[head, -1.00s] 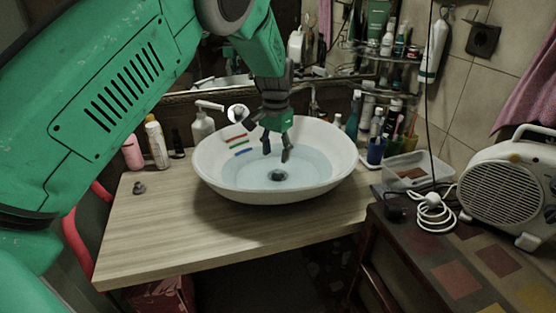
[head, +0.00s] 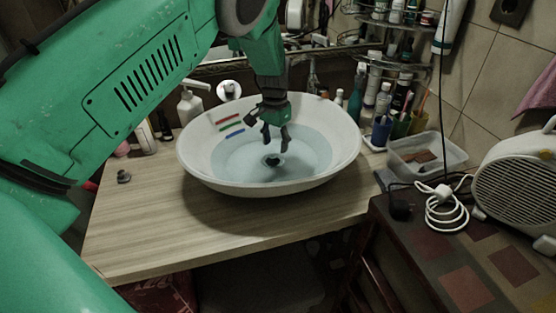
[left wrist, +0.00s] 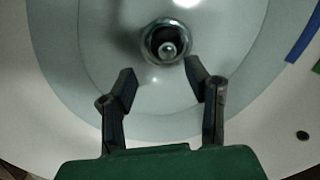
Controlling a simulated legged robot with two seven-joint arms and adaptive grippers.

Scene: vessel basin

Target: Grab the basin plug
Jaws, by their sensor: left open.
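The white basin (head: 200,165) sits on the wooden counter and holds clear water. At its bottom is a round metal drain with a small rounded plug (head: 273,160) in its middle. In the left wrist view the plug (left wrist: 168,48) is a shiny knob inside a dark ring, beyond the fingertips. My left gripper (head: 276,141) hangs into the basin from above, fingers apart and empty. In the left wrist view the open gripper (left wrist: 161,77) points at the drain, with the plug ahead of the gap and slightly to its right. My right gripper is not seen.
A small dark object (head: 124,177) lies on the counter (head: 150,230) at left. A pump bottle (head: 190,105) stands behind the basin. Cups and bottles (head: 382,130) crowd its right, beside a clear plastic box (head: 425,155). The counter's front is clear.

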